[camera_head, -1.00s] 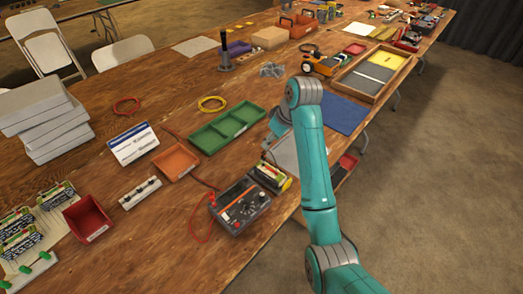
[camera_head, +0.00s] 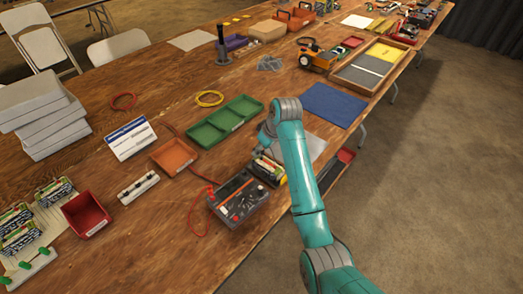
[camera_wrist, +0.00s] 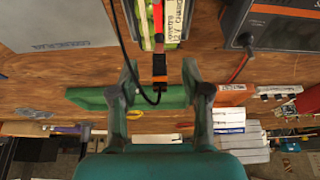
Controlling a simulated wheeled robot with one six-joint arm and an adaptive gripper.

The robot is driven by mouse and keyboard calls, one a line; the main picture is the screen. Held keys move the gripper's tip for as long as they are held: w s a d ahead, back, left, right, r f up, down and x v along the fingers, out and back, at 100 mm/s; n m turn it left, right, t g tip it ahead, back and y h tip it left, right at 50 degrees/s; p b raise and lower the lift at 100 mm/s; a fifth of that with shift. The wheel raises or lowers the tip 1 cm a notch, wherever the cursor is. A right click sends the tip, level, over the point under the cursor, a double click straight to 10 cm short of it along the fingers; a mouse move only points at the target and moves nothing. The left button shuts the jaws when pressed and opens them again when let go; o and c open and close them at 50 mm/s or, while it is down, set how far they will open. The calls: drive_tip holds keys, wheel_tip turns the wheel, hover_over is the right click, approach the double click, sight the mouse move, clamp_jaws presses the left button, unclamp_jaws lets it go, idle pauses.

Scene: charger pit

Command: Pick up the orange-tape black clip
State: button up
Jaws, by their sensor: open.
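The orange-tape black clip (camera_wrist: 159,72) shows in the wrist view as a small black piece with an orange band, at the lower end of a green battery pack (camera_wrist: 175,25). A black cable (camera_wrist: 125,45) loops down beside it. My gripper (camera_wrist: 160,78) is open, and the clip appears between its two fingertips with a gap on each side. I cannot tell whether they are level with it in depth. In the head view the battery pack (camera_head: 268,170) sits by the table's right edge. The clip cannot be made out there, and my arm partly hides the gripper.
A grey charger (camera_head: 238,199) with a red lead stands just in front of the pack. A green tray (camera_head: 224,122) and an orange tray (camera_head: 174,157) lie to the left. A blue mat (camera_head: 334,105) lies beyond. The table edge is close on the right.

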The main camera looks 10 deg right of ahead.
clamp_jaws()
drive_tip(key=shift+r, duration=0.1)
wheel_tip(320, 180, up, 10)
drive_tip(key=shift+f, duration=0.1)
idle(0.5)
